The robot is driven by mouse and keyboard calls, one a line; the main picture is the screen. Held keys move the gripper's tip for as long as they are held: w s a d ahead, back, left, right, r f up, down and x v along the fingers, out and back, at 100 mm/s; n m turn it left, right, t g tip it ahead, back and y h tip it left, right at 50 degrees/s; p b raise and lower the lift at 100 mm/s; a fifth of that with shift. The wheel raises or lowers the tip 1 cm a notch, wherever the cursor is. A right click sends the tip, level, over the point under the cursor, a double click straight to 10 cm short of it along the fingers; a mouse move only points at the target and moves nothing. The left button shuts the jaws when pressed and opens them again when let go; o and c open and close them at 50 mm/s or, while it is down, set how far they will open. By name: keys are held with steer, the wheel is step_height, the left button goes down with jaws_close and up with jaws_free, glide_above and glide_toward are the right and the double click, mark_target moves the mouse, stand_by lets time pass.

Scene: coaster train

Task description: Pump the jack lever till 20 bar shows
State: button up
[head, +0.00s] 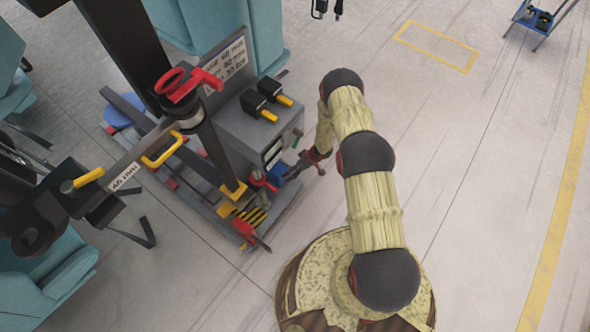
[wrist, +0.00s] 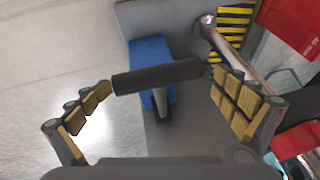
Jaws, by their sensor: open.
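A black cylindrical grip (wrist: 157,76), which looks like the jack lever's handle, lies crosswise between the fingertips of my gripper (wrist: 162,82) in the wrist view. My gripper is open, with one finger near each end of the grip; I cannot tell whether either touches it. Behind the grip is a blue jack body (wrist: 150,55) on a grey plate. In the head view my gripper (head: 300,168) is low beside the blue part (head: 277,173) at the grey box's foot. No pressure reading is legible.
A grey box (head: 250,125) with yellow-handled levers stands behind the blue part. A yellow-black striped block (wrist: 236,18) and red parts (wrist: 293,22) lie to the right in the wrist view. Open floor (head: 470,150) spreads to the right in the head view.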

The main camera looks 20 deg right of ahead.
steer(key=v, duration=1.1)
steer(key=shift+r, duration=0.25)
steer(key=shift+d, duration=0.15)
stand_by(0.8)
